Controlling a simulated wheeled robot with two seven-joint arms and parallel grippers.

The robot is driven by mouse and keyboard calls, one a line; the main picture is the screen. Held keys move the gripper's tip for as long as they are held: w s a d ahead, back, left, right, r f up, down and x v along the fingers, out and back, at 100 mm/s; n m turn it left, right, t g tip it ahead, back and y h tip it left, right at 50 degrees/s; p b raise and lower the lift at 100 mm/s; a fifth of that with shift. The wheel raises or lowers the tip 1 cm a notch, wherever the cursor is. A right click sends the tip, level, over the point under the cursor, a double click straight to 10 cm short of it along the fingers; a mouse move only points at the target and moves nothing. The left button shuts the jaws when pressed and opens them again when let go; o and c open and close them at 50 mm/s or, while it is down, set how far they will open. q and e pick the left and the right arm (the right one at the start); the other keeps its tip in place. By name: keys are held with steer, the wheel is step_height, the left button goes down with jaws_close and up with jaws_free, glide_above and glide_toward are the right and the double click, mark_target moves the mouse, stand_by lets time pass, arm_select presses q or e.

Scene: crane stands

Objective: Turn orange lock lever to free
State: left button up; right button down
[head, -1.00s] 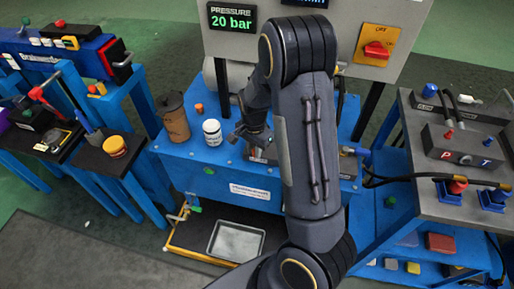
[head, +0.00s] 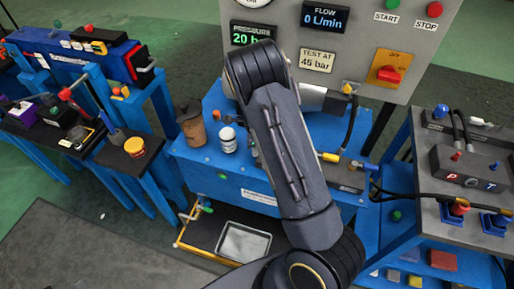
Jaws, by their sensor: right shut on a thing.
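My right arm comes up from the bottom middle and bends over the blue bench (head: 205,160). Its dark gripper (head: 236,120) shows only in part, behind the forearm and near the white jar (head: 228,140). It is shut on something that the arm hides. I cannot make out the orange lock lever for certain. My left gripper is not in view.
A grey panel (head: 432,52) with displays and a red knob (head: 388,73) stands behind the bench. A hose bench (head: 425,200) is at right. A grey tray (head: 243,241) sits low in front.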

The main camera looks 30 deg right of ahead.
steer(key=shift+w+d+m, duration=0.25)
steer(key=shift+w+m, duration=0.1)
steer(key=shift+m, duration=0.45)
steer(key=c, duration=1.4)
jaws_free()
steer(key=shift+o, duration=0.2)
step_height(320, 180, up, 8)
steer(key=shift+p, duration=0.35)
steer(key=shift+f, duration=0.1)
